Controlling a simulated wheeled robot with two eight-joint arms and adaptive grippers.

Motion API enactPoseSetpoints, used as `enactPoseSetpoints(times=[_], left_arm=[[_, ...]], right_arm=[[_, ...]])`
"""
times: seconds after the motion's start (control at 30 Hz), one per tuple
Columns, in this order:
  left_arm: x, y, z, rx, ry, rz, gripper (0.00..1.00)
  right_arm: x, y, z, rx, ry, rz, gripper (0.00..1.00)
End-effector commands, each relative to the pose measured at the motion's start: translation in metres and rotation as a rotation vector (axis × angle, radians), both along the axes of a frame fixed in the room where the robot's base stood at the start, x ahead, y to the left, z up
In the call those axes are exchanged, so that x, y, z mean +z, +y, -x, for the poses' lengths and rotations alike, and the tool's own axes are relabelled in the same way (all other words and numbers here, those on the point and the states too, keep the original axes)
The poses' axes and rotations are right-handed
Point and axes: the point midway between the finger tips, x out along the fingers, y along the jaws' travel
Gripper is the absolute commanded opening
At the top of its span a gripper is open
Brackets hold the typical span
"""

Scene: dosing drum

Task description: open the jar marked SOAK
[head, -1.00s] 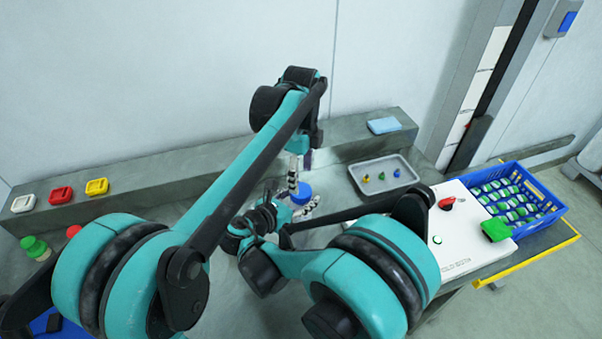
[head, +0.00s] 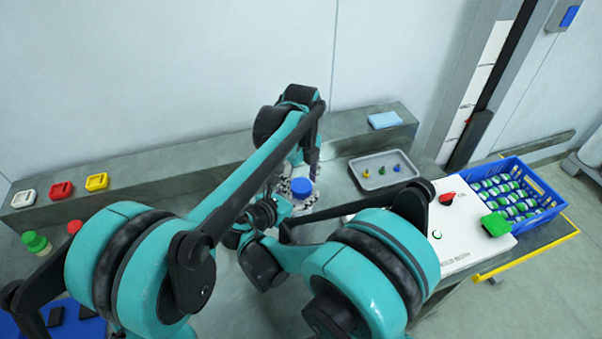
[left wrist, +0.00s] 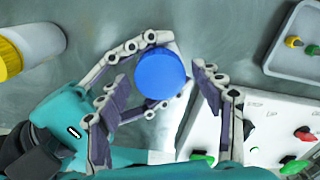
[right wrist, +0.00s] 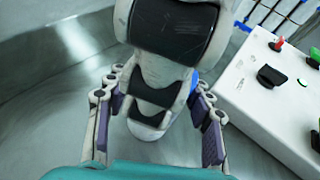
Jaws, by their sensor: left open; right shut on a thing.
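A jar with a round blue lid (head: 301,188) stands on the grey bench; the lid also shows in the left wrist view (left wrist: 161,73). Any marking on it cannot be read. My right gripper (right wrist: 155,95) is shut on the jar's body from the side, below the lid. My left gripper (left wrist: 161,80) is open just above the lid, with its purple-padded fingers on either side. I cannot tell whether they touch it. The left gripper's body hides most of the jar in the right wrist view, where only a sliver of blue lid (right wrist: 193,80) shows.
A yellow-capped white container (left wrist: 30,48) stands near the jar. A grey tray (head: 357,182) with small coloured pieces and a white control box (head: 465,240) lie to the right. A blue crate (head: 545,211) stands beyond. A green-capped bottle (head: 36,243) is at the left.

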Motion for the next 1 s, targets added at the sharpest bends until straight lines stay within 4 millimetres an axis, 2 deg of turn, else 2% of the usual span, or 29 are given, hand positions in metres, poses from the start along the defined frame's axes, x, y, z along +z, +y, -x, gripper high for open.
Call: enactPoseSetpoints(times=[0.27,0.37,0.47,0.5,0.73,1.0], left_arm=[[-0.0024,0.0,0.0,0.001,0.0,0.0,0.66],[-0.0024,0.0,0.0,0.001,0.0,0.0,0.45],[-0.0023,0.0,0.0,0.001,0.0,0.0,0.19],[-0.0023,0.0001,0.0001,0.001,0.0,0.0,0.14],[-0.0023,0.0,0.0001,0.061,0.0,0.0,0.14],[-0.0021,0.0001,0.0002,0.492,-0.001,0.001,0.14]], right_arm=[[-0.0005,0.0001,0.0,0.0,0.0,-0.001,0.0],[-0.0005,0.0001,0.0,0.0,0.0,-0.001,0.0],[-0.0005,0.0001,0.0,0.0,0.0,-0.001,0.0],[-0.0005,0.0001,0.0,0.0,0.0,-0.001,0.0],[-0.0005,0.0001,0.0,0.0,0.001,-0.001,0.0],[-0.0004,0.0001,0.0,0.0,0.001,-0.001,0.0]])
